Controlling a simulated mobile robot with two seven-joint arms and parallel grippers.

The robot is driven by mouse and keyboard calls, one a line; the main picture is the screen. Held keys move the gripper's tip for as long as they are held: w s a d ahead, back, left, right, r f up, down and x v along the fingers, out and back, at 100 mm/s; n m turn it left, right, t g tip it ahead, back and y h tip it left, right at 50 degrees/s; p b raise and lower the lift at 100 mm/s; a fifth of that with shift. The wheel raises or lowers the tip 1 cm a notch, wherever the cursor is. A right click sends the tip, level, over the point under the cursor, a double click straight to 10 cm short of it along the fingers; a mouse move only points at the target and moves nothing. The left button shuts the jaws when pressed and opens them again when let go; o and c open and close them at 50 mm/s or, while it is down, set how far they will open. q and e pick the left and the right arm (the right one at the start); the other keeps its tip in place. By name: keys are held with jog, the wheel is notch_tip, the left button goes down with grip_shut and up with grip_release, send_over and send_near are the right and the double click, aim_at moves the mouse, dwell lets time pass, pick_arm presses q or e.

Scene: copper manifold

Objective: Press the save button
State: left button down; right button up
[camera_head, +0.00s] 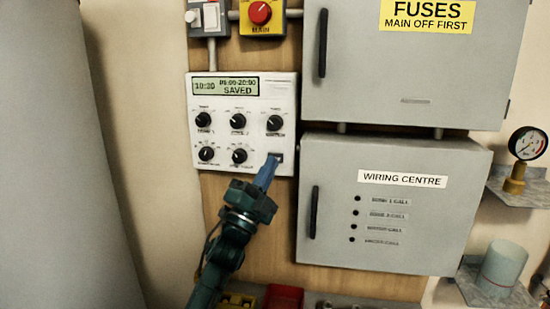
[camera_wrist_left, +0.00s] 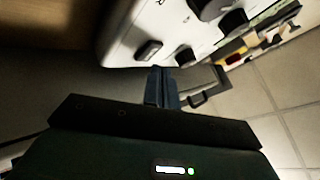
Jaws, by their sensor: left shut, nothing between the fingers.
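A white control panel (camera_head: 243,125) is fixed to the wooden board in the head view. Its display (camera_head: 225,87) reads "SAVED" beside times. Under the display are several black dials, and a dark save button (camera_head: 278,157) is at the lower right. My left gripper (camera_head: 271,162) is shut and empty, its blue fingertips at the button's left edge and covering part of it. In the left wrist view the closed fingers (camera_wrist_left: 161,72) point towards the panel (camera_wrist_left: 140,25), with a dark button (camera_wrist_left: 148,51) just beyond the tips. I cannot tell if they touch it. My right gripper is out of view.
A grey fuse cabinet (camera_head: 365,75) and a wiring centre box (camera_head: 385,245) stand close to the right of the panel. A red main switch (camera_head: 260,13) is above it. A pressure gauge (camera_head: 528,143) is at far right. A red container (camera_head: 283,298) sits below.

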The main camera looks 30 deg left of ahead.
pick_arm(q)
jog(key=s, duration=0.2)
jog(key=s+d+p, duration=0.1)
jog(key=s, duration=0.1)
jog(key=shift+s+d, duration=0.15)
jog(key=shift+s, duration=0.25)
dwell(0.9)
